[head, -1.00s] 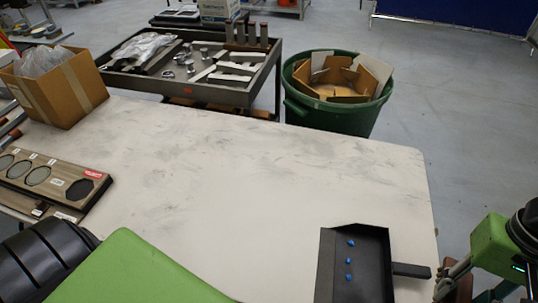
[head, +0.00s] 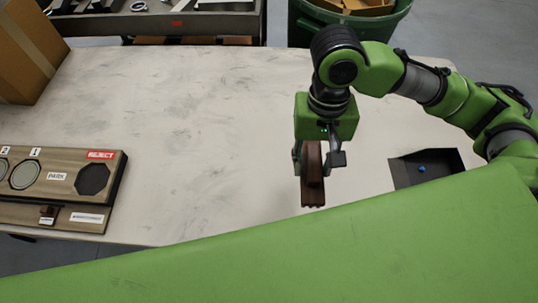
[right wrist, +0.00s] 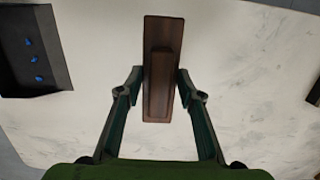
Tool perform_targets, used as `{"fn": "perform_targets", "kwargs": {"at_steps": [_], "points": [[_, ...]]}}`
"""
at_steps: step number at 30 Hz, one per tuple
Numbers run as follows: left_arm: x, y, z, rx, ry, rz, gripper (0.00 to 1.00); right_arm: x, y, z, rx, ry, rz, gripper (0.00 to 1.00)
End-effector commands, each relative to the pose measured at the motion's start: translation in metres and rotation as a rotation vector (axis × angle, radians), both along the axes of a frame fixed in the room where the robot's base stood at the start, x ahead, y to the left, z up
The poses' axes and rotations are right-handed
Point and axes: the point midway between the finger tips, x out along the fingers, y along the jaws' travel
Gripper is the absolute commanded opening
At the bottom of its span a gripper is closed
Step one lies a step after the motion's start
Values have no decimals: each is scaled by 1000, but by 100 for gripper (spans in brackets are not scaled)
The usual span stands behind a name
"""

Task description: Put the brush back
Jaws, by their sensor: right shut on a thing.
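The brush (head: 313,185) is a dark brown wooden block with a raised grip. My right gripper (head: 318,160) is shut on it over the right part of the pale table. In the right wrist view the brush (right wrist: 159,100) lies lengthwise between the two fingertips of the gripper (right wrist: 160,78), which touch its sides. I cannot tell whether its underside touches the table. A black dustpan (head: 448,165) with small blue bits is to the right of the brush; it also shows in the right wrist view (right wrist: 52,73), at upper left. My left gripper is not in view.
A wooden board (head: 70,167) with round gauges and a red REJECT label lies at the table's left. A cardboard box (head: 25,45) stands at back left. A metal cart (head: 215,25) and a green bin (head: 300,25) are behind. The table's middle (head: 210,130) is clear.

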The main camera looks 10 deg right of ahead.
Motion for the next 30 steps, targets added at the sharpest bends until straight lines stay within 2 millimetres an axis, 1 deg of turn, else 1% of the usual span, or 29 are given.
{"fn": "perform_targets", "kwargs": {"at_steps": [1,2,4,9,11,14,18,21,24,28,30], "points": [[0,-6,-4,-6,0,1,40,0,2,-7,1,0,-12,17],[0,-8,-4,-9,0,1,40,3,3,-9,2,1,-18,17],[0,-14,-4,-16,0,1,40,14,5,-13,0,0,-25,17],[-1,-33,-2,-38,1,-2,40,51,12,-28,1,1,-24,17],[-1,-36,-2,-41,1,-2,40,64,15,-34,0,0,-23,17],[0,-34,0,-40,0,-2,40,84,19,-43,1,0,-21,17],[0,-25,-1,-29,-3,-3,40,106,23,-71,-1,1,-21,17],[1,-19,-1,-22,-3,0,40,118,25,-86,0,0,-21,17],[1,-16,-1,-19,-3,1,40,125,26,-94,0,0,-20,17],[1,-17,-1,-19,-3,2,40,130,28,-101,1,-1,-19,17],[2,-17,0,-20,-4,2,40,134,28,-108,-1,1,-19,17]]}}
